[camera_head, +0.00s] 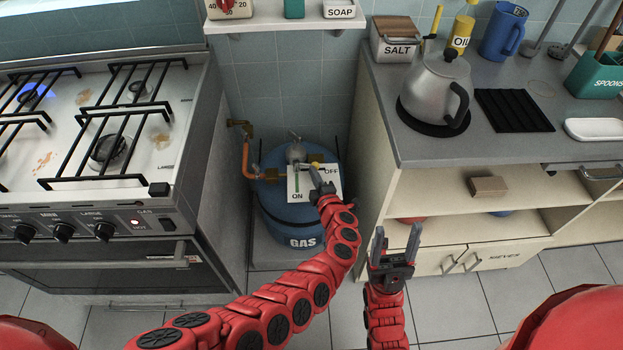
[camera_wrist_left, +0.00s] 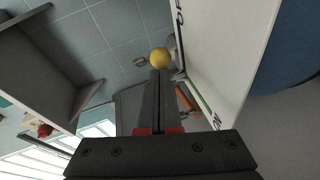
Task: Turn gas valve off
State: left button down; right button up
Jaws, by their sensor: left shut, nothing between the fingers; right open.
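The blue gas tank (camera_head: 290,215), labelled GAS, stands in the gap between the stove and the counter. A white plate (camera_head: 333,186) marked ON and OFF is at its top, with a green stripe by ON. A yellow knob (camera_head: 316,166) shows just beyond my left fingertips, and as a yellow ball (camera_wrist_left: 159,57) in the left wrist view. My left gripper (camera_head: 318,178) is shut and empty, its tips at or very near the knob; I cannot tell whether they touch. My right gripper (camera_head: 399,240) is open and empty in front of the counter shelves.
The stove (camera_head: 110,190) at left has a small blue flame (camera_head: 38,92) at its back-left burner and a lit red light. An orange pipe (camera_head: 246,160) runs beside the tank. A kettle (camera_head: 436,85) stands on the right counter. Floor in front is clear.

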pick_arm(q)
jog(key=shift+w+d+f+b, duration=0.2)
jog(key=shift+w+d+b, duration=0.2)
jog(key=shift+b, duration=0.5)
jog(key=shift+w+d+r+b, duration=0.2)
jog(key=shift+w+b, duration=0.1)
jog(key=shift+b, duration=0.25)
jog(key=shift+d, duration=0.1)
